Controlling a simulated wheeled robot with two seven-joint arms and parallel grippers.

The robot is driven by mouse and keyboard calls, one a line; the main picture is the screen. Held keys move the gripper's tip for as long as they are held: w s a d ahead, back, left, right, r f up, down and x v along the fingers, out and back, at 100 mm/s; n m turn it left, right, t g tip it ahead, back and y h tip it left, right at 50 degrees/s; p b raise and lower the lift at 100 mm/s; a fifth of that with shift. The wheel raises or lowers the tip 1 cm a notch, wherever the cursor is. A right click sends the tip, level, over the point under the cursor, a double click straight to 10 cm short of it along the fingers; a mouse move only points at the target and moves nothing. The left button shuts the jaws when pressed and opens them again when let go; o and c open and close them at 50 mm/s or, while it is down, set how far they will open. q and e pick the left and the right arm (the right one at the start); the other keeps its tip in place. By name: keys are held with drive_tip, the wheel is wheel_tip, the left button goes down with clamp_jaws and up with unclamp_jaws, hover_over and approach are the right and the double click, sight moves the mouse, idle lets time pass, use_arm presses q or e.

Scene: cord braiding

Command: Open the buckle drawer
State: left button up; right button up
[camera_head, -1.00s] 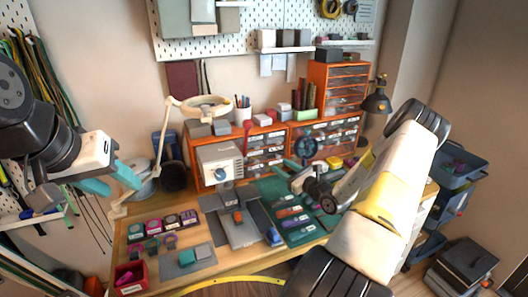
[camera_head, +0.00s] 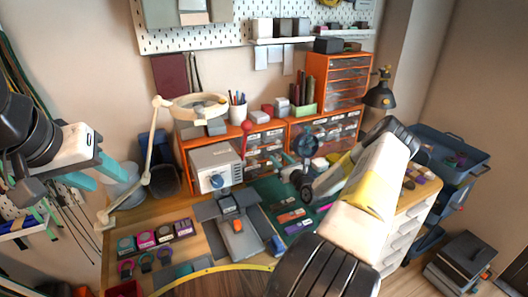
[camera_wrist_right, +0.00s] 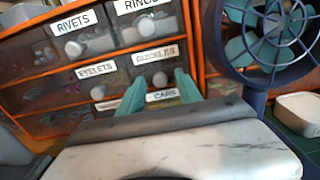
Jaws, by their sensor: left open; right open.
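The orange drawer cabinet (camera_head: 283,133) stands at the back of the bench. In the right wrist view its small clear drawers carry labels such as RIVETS and EYELETS. One blurred label in the second row (camera_wrist_right: 155,54), perhaps the buckle one, sits above a round white knob (camera_wrist_right: 160,78). All drawers I can see look shut. My right gripper (camera_wrist_right: 160,88) is open, its teal fingertips on either side of that knob in the picture; I cannot tell whether they touch it. My left gripper (camera_head: 104,176) is open and empty, in the air at the left.
A blue fan (camera_wrist_right: 268,40) stands close to the right of my right gripper. A grey-white box with a blue knob (camera_head: 215,168) stands left of the drawers. A ring lamp (camera_head: 200,106) is above it. Coloured spools and a grey fixture (camera_head: 240,238) occupy the bench front.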

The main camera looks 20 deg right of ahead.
drive_tip(key=shift+w, duration=0.45)
clamp_jaws()
idle(1.1)
